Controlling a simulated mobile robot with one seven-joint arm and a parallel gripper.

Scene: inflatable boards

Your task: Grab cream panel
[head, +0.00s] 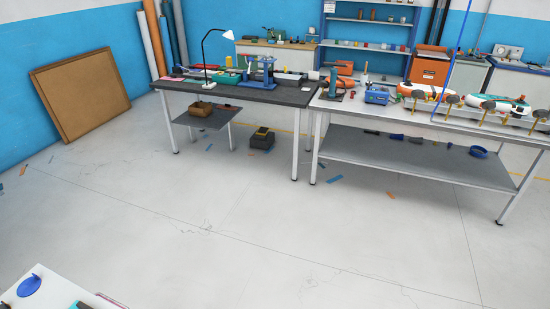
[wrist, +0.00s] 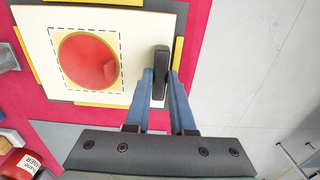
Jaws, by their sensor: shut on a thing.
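The cream panel (wrist: 138,28) lies in the upper left of the wrist view. It carries a red disc (wrist: 85,60) on a pale yellow square with a dashed black outline. A dark upright grip (wrist: 161,60) stands at the panel's right side. My gripper (wrist: 160,88) is shut on this dark grip, with one blue finger on each side. The fingers partly hide the panel's lower right part. Neither the panel nor my gripper can be made out in the head view.
Red and grey surface (wrist: 90,113) with yellow strips surrounds the panel. A red can (wrist: 20,165) is at lower left. In the head view, a dark workbench (head: 235,92) and a light workbench (head: 340,104) stand at the back. The floor (head: 240,210) before them is mostly clear.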

